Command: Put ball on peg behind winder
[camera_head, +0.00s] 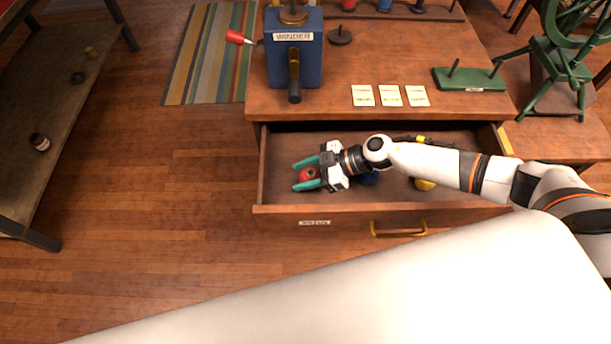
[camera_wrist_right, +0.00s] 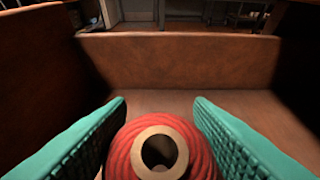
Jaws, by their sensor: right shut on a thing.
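My right gripper (camera_head: 298,175) is inside the open drawer (camera_head: 470,204), its teal fingers shut on either side of a red ball (camera_head: 309,174) of yarn. In the right wrist view, the red ball (camera_wrist_right: 196,148) with a pale holed core sits between the two ridged fingers (camera_wrist_right: 160,125). I cannot tell whether it touches the drawer floor. The blue winder (camera_head: 309,63) with its label and red handle stands on the table above the drawer. Which peg is behind the winder is unclear; a rack (camera_head: 452,15) with several coloured spools runs along the back. My left gripper is out of view.
Blue (camera_head: 368,179) and yellow (camera_head: 425,184) balls lie in the drawer, partly under my right arm. Three cards (camera_head: 390,96), a dark disc with a peg (camera_head: 341,37) and a green stand with a peg (camera_head: 470,79) are on the table. A green spinning wheel (camera_head: 560,60) stands right.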

